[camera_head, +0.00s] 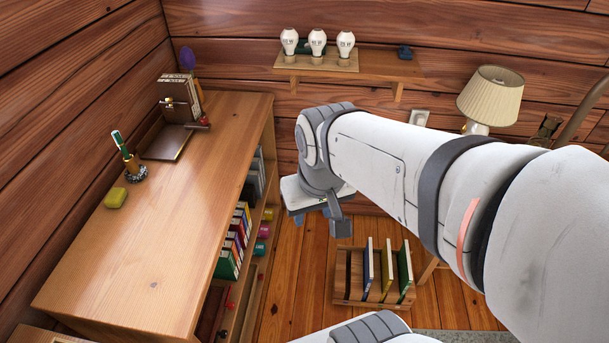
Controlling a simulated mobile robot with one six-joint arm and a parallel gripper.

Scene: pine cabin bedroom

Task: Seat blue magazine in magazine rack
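The magazine rack (342,294) is a low wooden stand on the floor, right of the long cabinet. A blue magazine (369,266) stands nearly upright in it, left of a yellow one (387,270) and a green one (404,267). Whether the blue one reaches the bottom of its slot cannot be told from here. My gripper (318,222) points down, above and to the left of the rack in the picture. Its fingers are apart, with nothing visible between them. The gripper is clear of the magazines.
The long wooden cabinet (170,240) fills the left, with books (232,243) on its shelves. A yellow block (115,198) and a pen holder (135,171) sit on top. Bulbs (317,41) stand on a wall shelf (350,66). A lamp (491,95) is behind my arm. Floor left of the rack is bare.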

